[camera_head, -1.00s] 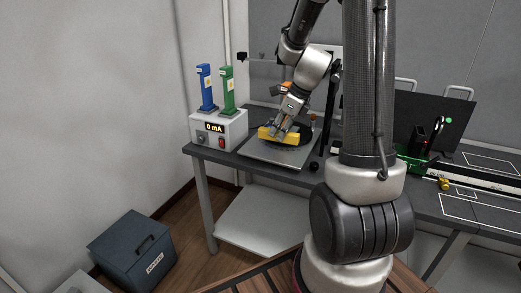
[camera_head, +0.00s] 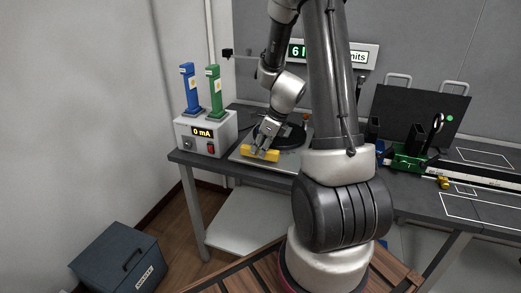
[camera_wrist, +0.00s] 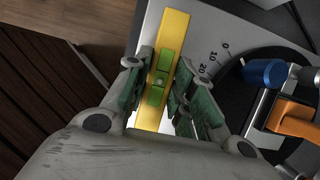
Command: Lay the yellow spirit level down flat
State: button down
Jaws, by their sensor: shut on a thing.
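The yellow spirit level (camera_head: 246,150) is at the grey base plate (camera_head: 240,160) of the turntable instrument, near the left end of the bench. My gripper (camera_head: 262,150) is over its middle, pointing down. In the wrist view the yellow spirit level (camera_wrist: 170,50) runs lengthwise between the green-padded fingers of my gripper (camera_wrist: 160,88), with a green vial part at its middle. The fingers are shut on it. The scale marked 0, 10, 20 shows beside it. Whether its underside touches the plate is hard to tell.
A white meter box (camera_head: 205,133) reading 0 mA stands left of the plate, with a blue post (camera_head: 188,88) and a green post (camera_head: 214,90) on it. The black disc (camera_wrist: 260,95) and an orange-and-blue part (camera_wrist: 285,105) sit close right of my gripper. Dark floor lies beyond the bench edge.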

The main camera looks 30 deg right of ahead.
jog(key=shift+f, duration=0.35)
jog(key=c, duration=1.2)
grip_release()
jog(key=v, duration=1.1)
jog(key=s+a+r+n+h, duration=0.1)
jog(key=s+a+r+n, duration=0.3)
jog(key=s+n, duration=0.6)
jog(key=s+a+r+n+h, duration=0.1)
jog(key=s+a+r+n, duration=0.3)
jog(key=s+r+n, duration=0.5)
jog(key=s+n, duration=0.1)
jog(key=n, duration=0.8)
jog(key=shift+s+r+t+h, duration=0.2)
jog(key=shift+r+t+h, duration=0.1)
jog(key=shift+t+h, duration=0.1)
